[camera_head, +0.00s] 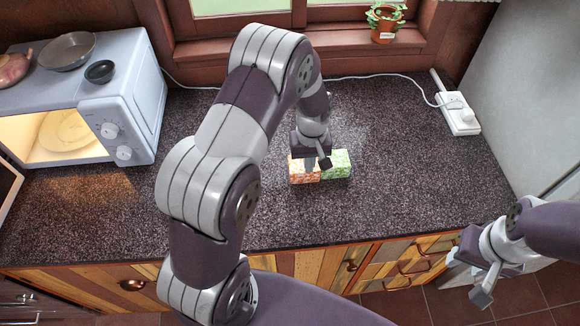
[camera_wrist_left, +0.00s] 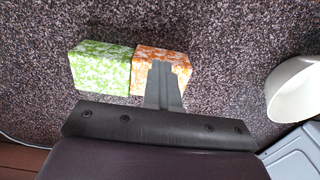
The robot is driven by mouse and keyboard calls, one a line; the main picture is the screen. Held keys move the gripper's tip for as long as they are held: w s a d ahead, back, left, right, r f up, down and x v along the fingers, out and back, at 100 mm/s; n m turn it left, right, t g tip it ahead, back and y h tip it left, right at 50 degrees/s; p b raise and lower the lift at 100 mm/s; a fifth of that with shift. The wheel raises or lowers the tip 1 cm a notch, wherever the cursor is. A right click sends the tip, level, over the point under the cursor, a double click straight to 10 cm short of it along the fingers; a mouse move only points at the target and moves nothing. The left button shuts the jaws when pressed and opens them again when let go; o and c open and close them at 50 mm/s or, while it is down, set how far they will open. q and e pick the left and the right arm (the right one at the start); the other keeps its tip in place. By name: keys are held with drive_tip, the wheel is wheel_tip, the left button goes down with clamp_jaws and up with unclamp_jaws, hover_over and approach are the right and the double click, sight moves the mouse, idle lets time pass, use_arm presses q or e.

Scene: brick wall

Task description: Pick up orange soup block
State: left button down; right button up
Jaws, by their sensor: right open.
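The orange soup block (camera_head: 299,174) stands on the dark speckled counter, against the left side of a green block (camera_head: 338,163). My left gripper (camera_head: 318,164) is at the orange block, reaching down from above. In the left wrist view, a grey finger (camera_wrist_left: 163,88) covers part of the orange block (camera_wrist_left: 148,62), with the green block (camera_wrist_left: 101,66) to the left. I cannot tell whether the jaws touch or enclose the block; the other finger is hidden. My right gripper (camera_head: 484,282) is open and empty, in front of the counter at lower right.
A white microwave (camera_head: 145,95) with a lit plate inside stands at left, with a pan (camera_head: 66,51) and small black bowl (camera_head: 99,71) on top. A white bowl (camera_wrist_left: 297,90) shows in the left wrist view. A power strip (camera_head: 459,115) lies at right.

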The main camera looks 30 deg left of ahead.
use_arm(q)
drive_tip(key=d+r, duration=0.4)
drive_tip(key=shift+s+b, duration=0.1)
drive_tip(key=shift+b, duration=0.2)
drive_tip(key=c, duration=1.6)
unclamp_jaws()
drive_tip(key=shift+s, duration=0.1)
drive_tip(key=o, duration=1.2)
drive_tip(key=shift+w+a+f, duration=0.1)
drive_tip(key=shift+w, duration=0.1)
use_arm(e)
drive_tip(key=shift+s+a+f, duration=0.15)
drive_tip(key=shift+s+f, duration=0.25)
drive_tip(key=shift+s, duration=0.1)
use_arm(q)
drive_tip(key=shift+s, duration=0.1)
